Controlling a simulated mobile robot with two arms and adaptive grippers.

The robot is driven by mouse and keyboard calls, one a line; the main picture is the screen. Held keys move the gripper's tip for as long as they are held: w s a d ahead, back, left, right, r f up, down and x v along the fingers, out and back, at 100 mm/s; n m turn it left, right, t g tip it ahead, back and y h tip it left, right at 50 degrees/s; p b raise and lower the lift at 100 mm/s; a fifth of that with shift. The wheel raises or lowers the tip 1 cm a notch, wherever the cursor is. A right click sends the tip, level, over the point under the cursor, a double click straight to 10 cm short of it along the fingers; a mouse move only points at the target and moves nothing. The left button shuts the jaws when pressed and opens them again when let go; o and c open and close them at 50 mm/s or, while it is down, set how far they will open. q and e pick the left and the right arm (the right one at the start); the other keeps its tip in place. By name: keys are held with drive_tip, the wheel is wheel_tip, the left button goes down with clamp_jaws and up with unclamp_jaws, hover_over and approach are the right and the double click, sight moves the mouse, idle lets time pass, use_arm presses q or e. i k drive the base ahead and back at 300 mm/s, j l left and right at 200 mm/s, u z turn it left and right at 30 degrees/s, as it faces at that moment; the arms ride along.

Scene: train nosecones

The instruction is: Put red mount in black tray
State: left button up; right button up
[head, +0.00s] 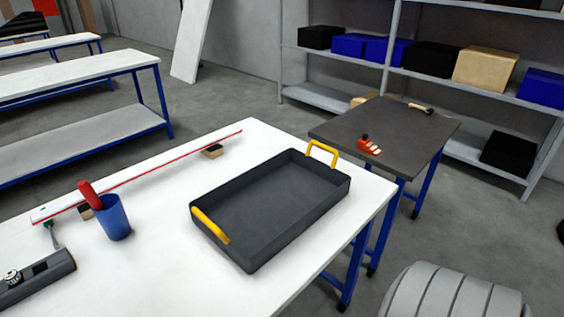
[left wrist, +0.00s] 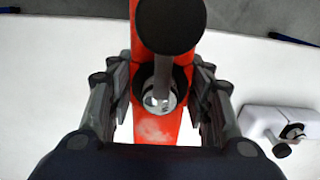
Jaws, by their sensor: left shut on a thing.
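In the left wrist view, my left gripper (left wrist: 161,92) is shut on a red part with a black ring and a round black knob, which looks like the red mount (left wrist: 158,128). Pale, white surface shows behind it. Neither gripper shows in the head view. The black tray (head: 268,205) lies empty on the white table in the head view, with a yellow handle at each end. My right gripper is not in view.
A blue cup (head: 113,218) with a red-handled tool stands left of the tray. A long white red-edged strip (head: 150,172) lies behind it. A dark device (head: 38,277) sits at lower left. A small red piece (head: 369,147) lies on the dark side table (head: 350,125).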

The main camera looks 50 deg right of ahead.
sight(262, 196)
drive_tip(key=k+l+z, duration=0.1)
drive_tip(key=k+z, duration=0.4)
drive_tip(key=i+l+z, duration=0.1)
drive_tip(key=z, duration=0.3)
drive_tip(key=l+z, duration=0.1)
drive_tip(key=z, duration=0.3)
drive_tip(key=i+z, duration=0.15)
drive_tip(key=z, duration=0.25)
drive_tip(key=i+l, duration=0.1)
drive_tip(key=i, duration=0.35)
drive_tip(key=i+l, duration=0.15)
drive_tip(key=i, duration=0.3)
